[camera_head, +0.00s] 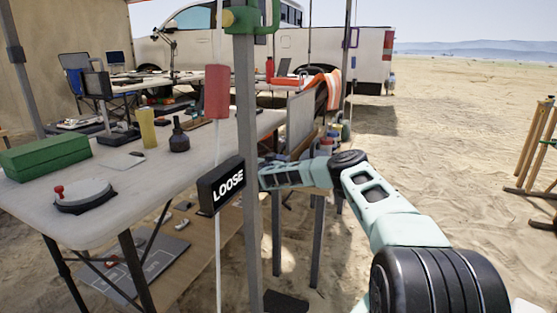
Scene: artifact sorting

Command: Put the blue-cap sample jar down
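My arm reaches in from the lower right, and its far links run left to the grey pole. The gripper end is hidden behind the pole (247,130) and the black LOOSE sign (221,185), so I cannot see its fingers or whether they hold anything. I cannot make out the blue-cap sample jar for certain. Small jar-like things with red and bluish tops stand behind my arm, too small to tell apart.
A long table (190,160) on the left carries a green box (45,155), a yellow cylinder (147,128), a dark bottle (179,138) and a round white device with a red knob (83,197). A red tag (216,91) hangs by the pole. Open sand lies to the right.

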